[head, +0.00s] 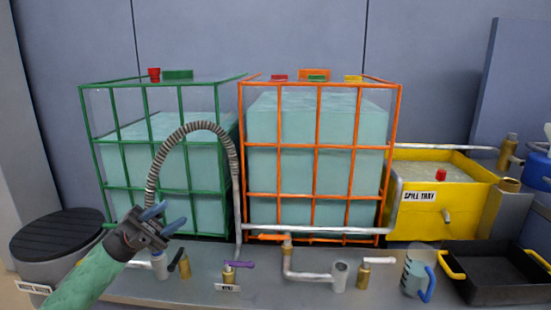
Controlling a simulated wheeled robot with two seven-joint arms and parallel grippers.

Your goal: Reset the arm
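My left gripper (165,219) is at the lower left in the head view, its green arm coming in from the bottom left. Its two blue fingers stand apart, with nothing visible between them. The free end of a ribbed grey hose (202,126) comes down at the gripper's upper finger; I cannot tell whether they touch. The hose arches up and joins a vertical pipe between the two caged tanks. My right gripper is not in view.
A green-caged tank (200,160) and an orange-caged tank (282,175) stand behind the grey bench (200,292). Valves and a purple handle (240,265) line the bench. A clear jug (415,268), black tray (490,292), yellow spill tray (425,220) and dark-lidded bin (55,235) flank it.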

